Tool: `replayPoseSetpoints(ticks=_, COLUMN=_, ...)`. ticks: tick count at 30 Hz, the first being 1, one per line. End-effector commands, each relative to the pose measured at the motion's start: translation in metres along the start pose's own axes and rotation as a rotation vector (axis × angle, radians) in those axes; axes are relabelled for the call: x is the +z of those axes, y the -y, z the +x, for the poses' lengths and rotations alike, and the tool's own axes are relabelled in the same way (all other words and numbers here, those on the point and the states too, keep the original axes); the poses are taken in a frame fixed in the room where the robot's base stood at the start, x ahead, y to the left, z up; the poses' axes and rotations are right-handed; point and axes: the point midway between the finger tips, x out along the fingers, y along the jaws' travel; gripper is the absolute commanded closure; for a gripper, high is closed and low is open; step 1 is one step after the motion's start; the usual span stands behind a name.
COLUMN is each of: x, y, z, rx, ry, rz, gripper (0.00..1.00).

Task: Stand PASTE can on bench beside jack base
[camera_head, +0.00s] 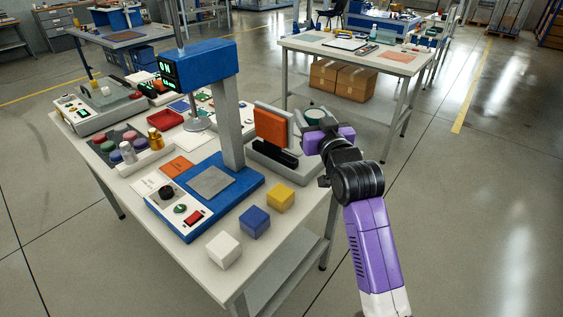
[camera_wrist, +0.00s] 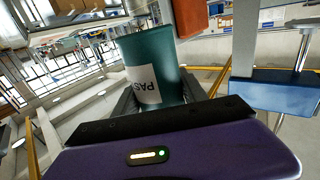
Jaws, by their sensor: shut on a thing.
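The PASTE can (camera_wrist: 155,62) is a dark teal cylinder with a white label reading "PAS" in the wrist view; the rest of the label is hidden. My gripper (camera_wrist: 158,98) is shut on the can, with one dark finger on each side. The bench (camera_head: 128,182) is light grey. I cannot tell for certain which part is the jack base.
A blue test stand (camera_head: 240,200) with a grey column fills the bench middle. An orange pad (camera_head: 272,128) stands over a grey base (camera_head: 283,165) with a black bar. White (camera_head: 224,250), blue (camera_head: 255,222) and yellow (camera_head: 280,197) cubes line the near right edge. Several coloured pots stand left.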

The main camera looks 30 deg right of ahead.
Motion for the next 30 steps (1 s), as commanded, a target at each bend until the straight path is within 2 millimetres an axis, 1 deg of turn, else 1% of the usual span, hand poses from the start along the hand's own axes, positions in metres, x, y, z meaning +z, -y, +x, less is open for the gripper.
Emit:
replayPoseSetpoints(ticks=1, x=0.011, y=0.0, z=0.0, rx=0.0, ry=0.005, rz=0.0, gripper=1.0)
replayPoseSetpoints(ticks=15, x=0.122, y=0.0, z=0.0, rx=0.0, ry=0.004, rz=0.0, gripper=1.0)
replayPoseSetpoints(ticks=19, x=0.143, y=0.0, z=0.0, rx=0.001, ry=0.002, rz=0.0, gripper=1.0)
replayPoseSetpoints(ticks=25, x=0.158, y=0.0, z=0.0, rx=0.0, ry=0.0, rz=0.0, gripper=1.0)
replayPoseSetpoints(ticks=30, x=0.182, y=0.0, z=0.0, rx=0.0, ry=0.002, rz=0.0, gripper=1.0)
